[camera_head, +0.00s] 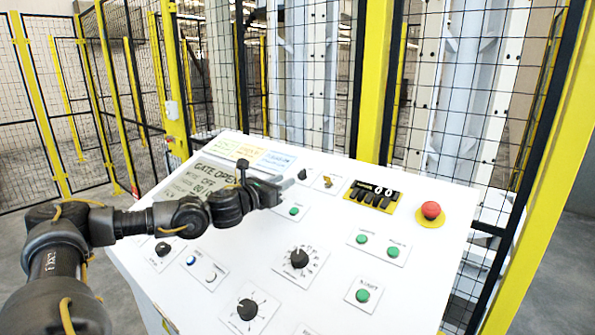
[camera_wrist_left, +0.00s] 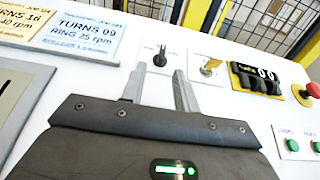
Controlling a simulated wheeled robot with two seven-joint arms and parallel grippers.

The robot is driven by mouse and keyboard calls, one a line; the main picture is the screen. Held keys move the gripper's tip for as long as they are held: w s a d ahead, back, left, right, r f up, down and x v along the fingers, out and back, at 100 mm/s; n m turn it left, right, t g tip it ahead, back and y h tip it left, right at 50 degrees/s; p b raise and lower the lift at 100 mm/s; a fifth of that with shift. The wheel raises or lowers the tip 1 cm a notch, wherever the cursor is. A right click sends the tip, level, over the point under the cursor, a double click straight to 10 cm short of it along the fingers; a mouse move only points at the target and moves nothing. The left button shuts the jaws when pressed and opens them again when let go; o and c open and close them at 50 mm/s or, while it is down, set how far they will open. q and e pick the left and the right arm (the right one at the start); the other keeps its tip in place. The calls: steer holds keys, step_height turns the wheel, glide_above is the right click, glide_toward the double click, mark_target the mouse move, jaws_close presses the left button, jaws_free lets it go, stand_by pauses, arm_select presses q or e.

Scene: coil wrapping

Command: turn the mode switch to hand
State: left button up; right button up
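A small black selector switch (camera_head: 302,174) sits on a white plate near the upper edge of the sloped white control panel (camera_head: 420,270). It also shows in the left wrist view (camera_wrist_left: 160,57); its label is too small to read, so I cannot confirm that it is the mode switch. My left gripper (camera_head: 286,183) is just short of this switch. In the left wrist view, its two grey fingers (camera_wrist_left: 162,74) are apart and empty, and the switch appears just beyond the gap between their tips. My right gripper is not in view.
A key switch (camera_head: 327,181) and a black counter (camera_head: 372,196) sit right of the selector. A red emergency button (camera_head: 431,210) is farther right. Several knobs and green buttons lie on the lower panel. A display (camera_head: 200,178) is partly behind my arm. Yellow-framed mesh fencing stands behind.

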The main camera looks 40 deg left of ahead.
mark_target(298, 174)
arm_select(q)
steer(key=w+p, duration=0.1)
steer(key=w, duration=0.4)
steer(key=shift+d+r+p, duration=0.1)
steer(key=shift+r+p, duration=0.05)
steer(key=shift+p, duration=0.2)
steer(key=shift+w, duration=0.85)
jaws_close()
